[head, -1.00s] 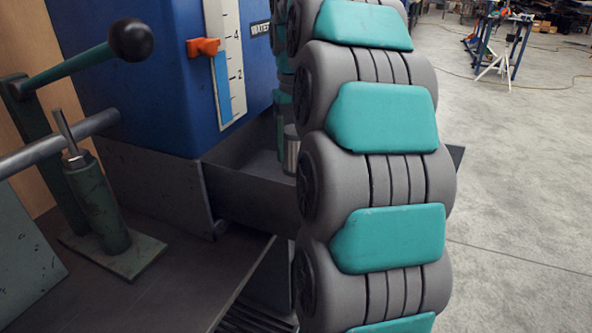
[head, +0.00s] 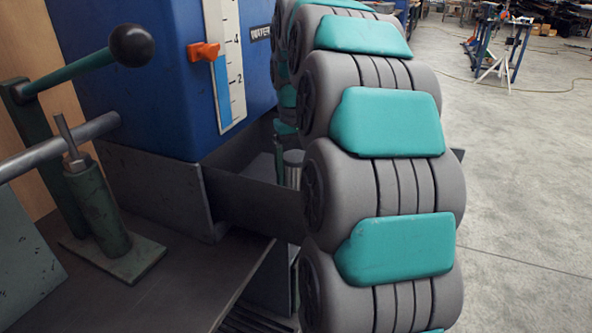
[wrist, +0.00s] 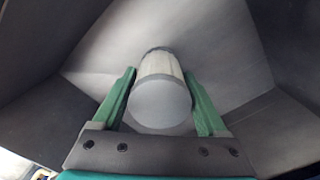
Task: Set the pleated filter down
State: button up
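The pleated filter (wrist: 161,100) is a short pale cylinder with a smooth grey end cap facing the wrist camera. It sits between the two green fingers of my gripper (wrist: 161,72), which close along its sides. In the head view a small part of the filter (head: 293,168) shows left of my arm, beside a green finger, low inside the grey metal tray (head: 252,200). My arm hides most of the gripper there. Whether the filter's far end touches the tray floor is hidden.
A blue water tank (head: 135,80) with a level gauge (head: 228,85) stands left of the arm. A green lever with a black knob (head: 131,45) and a green post (head: 98,205) stand nearer. Tray walls surround the gripper. Open floor lies right.

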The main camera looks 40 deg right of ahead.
jog(key=o, duration=0.3)
notch_tip(320, 180, up, 11)
jog(key=shift+r+p, duration=0.15)
jog(key=shift+p, duration=1.05)
jog(key=shift+r+p, duration=0.55)
